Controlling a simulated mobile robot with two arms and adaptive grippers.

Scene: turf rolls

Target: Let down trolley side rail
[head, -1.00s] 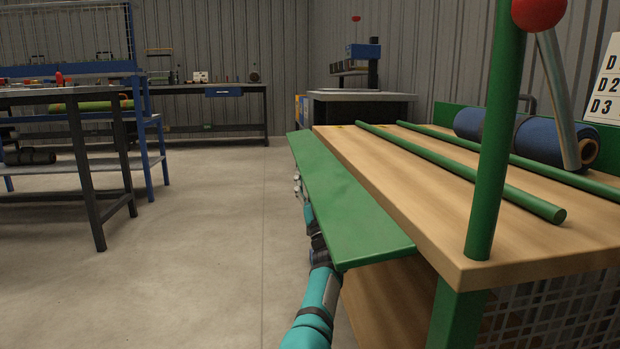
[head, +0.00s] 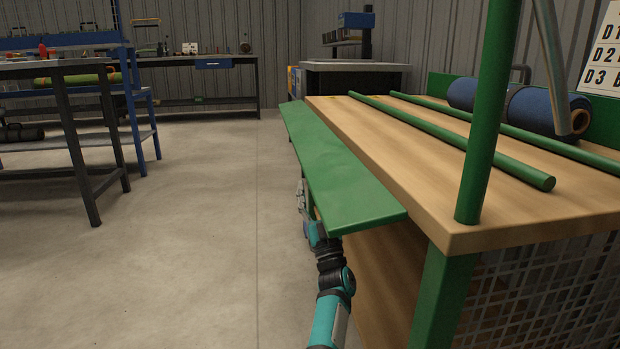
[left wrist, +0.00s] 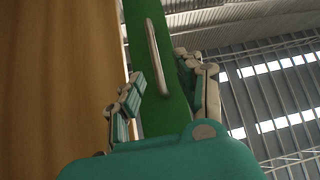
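The trolley's side rail, a long green panel (head: 335,170), sticks out along the left edge of the wooden trolley deck (head: 400,150), its broad face turned mostly up. My left gripper (head: 302,195) is low at the panel's outer edge, partly hidden by it; the arm reaches up from below. In the left wrist view, the gripper's two fingers (left wrist: 160,72) are apart. A pale metal bar handle (left wrist: 155,45) on the green panel (left wrist: 177,85) shows between them. I cannot tell whether they touch it. My right gripper is not in view.
Green bars (head: 455,135) and a blue roll (head: 535,108) lie on the deck. A green post (head: 485,120) rises at its near corner. Workbenches stand at the left (head: 65,68) and back. The concrete floor (head: 205,200) left of the trolley is clear.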

